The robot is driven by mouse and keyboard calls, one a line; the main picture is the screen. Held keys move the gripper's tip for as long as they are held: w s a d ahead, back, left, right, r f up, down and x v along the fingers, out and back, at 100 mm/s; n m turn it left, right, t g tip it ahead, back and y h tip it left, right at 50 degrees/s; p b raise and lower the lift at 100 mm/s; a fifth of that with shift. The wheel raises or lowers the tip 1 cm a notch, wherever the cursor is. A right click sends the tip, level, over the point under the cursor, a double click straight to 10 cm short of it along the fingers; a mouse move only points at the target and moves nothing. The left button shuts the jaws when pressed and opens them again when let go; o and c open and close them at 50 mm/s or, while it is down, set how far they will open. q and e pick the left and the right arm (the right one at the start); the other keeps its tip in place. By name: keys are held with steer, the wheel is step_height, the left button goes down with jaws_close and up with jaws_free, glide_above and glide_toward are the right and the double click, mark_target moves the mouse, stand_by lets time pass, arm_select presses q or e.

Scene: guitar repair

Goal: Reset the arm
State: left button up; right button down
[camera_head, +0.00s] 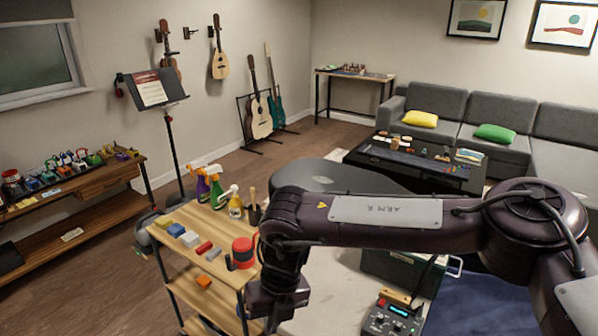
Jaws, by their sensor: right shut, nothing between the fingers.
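My right arm comes in from the right edge and reaches across the front of the view, bent down at the wrist. My right gripper (273,320) points downward at the bottom centre, beside the right end of the wooden cart (183,246). It is shut and holds nothing. Its fingertips are small and dark, near the bottom edge. My left arm and gripper do not show.
The cart carries spray bottles (235,203), a red cup (243,252) and several small blocks. A dark green case (402,270) and a device with a red display (392,315) lie below my forearm. A music stand (158,88) stands behind the cart.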

steer(key=w+a+f+m+t+y, duration=0.1)
steer(key=a+f+m+y, duration=0.2)
steer(key=a+m+y, duration=0.35)
steer(key=w+a+f+m+y, duration=0.2)
steer(key=a+f+m+y, duration=0.15)
steer(key=a, duration=0.55)
steer(key=d+f+m+t+h, duration=0.25)
steer(key=d+f+m, duration=0.5)
steer(key=f, duration=0.45)
steer(key=d+f+m+t+h, duration=0.1)
steer(key=d+f+m+t, duration=0.3)
steer(key=d+f+m, duration=0.45)
steer(key=s+d+f+m+g+h, duration=0.1)
steer(key=s+d+f+m+h, duration=0.15)
steer(key=s+d+f, duration=0.55)
steer(key=s+d+f+m+g+h, duration=0.15)
steer(key=s+d+f+m, duration=0.3)
steer(key=f, duration=0.65)
steer(key=s+d+f+m+g+h, duration=0.1)
steer(key=s+d+f, duration=0.2)
steer(key=s, duration=0.6)
steer(key=s+d+f+m+g+h, duration=0.1)
steer(key=s+d+f+m+h, duration=0.1)
steer(key=s+d, duration=0.5)
steer(key=s+d+f+m+g+h, duration=0.1)
steer(key=s+d+f, duration=0.3)
steer(key=s, duration=0.9)
steer(key=shift+d+f+m, duration=0.25)
steer(key=shift+d+m, duration=0.35)
steer(key=shift+m, duration=0.1)
